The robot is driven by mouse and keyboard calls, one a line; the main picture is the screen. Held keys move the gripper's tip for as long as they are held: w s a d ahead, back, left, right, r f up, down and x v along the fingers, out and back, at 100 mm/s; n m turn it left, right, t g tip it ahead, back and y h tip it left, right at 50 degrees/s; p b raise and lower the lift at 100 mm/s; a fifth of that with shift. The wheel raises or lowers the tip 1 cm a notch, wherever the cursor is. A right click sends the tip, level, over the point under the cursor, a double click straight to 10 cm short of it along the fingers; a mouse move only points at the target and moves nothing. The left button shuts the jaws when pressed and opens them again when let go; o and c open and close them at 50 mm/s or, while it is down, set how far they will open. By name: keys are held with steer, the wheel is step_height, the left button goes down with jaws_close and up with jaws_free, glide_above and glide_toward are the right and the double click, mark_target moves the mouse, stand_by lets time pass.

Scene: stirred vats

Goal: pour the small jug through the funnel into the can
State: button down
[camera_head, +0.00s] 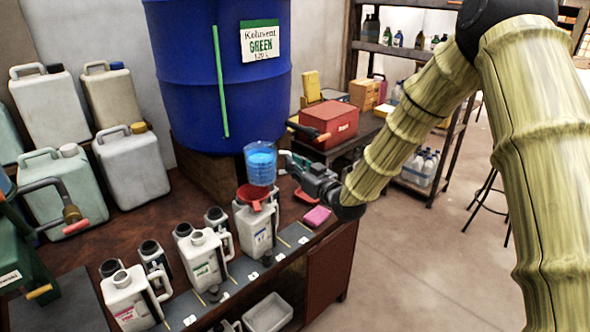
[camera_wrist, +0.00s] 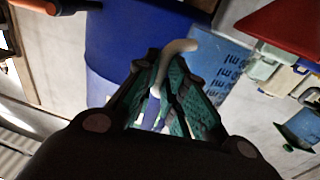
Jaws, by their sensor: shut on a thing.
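The small jug (camera_head: 261,165) is clear with blue liquid in it. My gripper (camera_head: 291,166) is shut on its handle and holds it up at the can row, looking close to upright. In the wrist view the pale curved handle (camera_wrist: 178,50) runs between the fingers, with the marked jug wall (camera_wrist: 218,66) beyond. The red funnel (camera_head: 254,196) sits on top of a white can (camera_head: 255,232), just below the jug. I cannot tell whether the jug touches the funnel. The can's mouth is hidden by the funnel.
Two other white cans (camera_head: 203,258) (camera_head: 130,301) stand along the bench front, with dark-capped containers behind. A large blue drum (camera_head: 216,80) stands behind. Pale canisters (camera_head: 132,168) fill the left. A pink sponge (camera_head: 317,216) lies right of the can; a red box (camera_head: 328,122) stands behind.

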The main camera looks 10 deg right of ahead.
steer(key=shift+d+r, duration=0.1)
steer(key=shift+r, duration=0.1)
steer(key=r+n+b, duration=0.1)
steer(key=r+n+t+y+b, duration=0.1)
steer(key=n, duration=0.1)
steer(key=w+r+n+b, duration=0.1)
steer(key=n+b, duration=0.1)
steer(key=shift+d+r+y, duration=0.1)
steer(key=shift+d+y, duration=0.2)
steer(key=shift+y, duration=0.1)
stand_by(0.4)
steer(key=shift+r+n+t+b, duration=0.2)
steer(key=shift+n+t+b, duration=0.1)
steer(key=shift+n, duration=0.2)
steer(key=shift+s+r+n+y+b, duration=0.1)
steer(key=shift+r+n+y+b, duration=0.25)
steer(key=shift+n+y+b, duration=0.35)
steer(key=shift+s+a+r+n+y+b, duration=0.15)
steer(key=shift+n+y+b, duration=0.2)
steer(key=shift+n, duration=0.35)
steer(key=shift+d+r+n+y+b, duration=0.15)
steer(key=shift+n+y+b, duration=0.2)
steer(key=shift+n, duration=0.35)
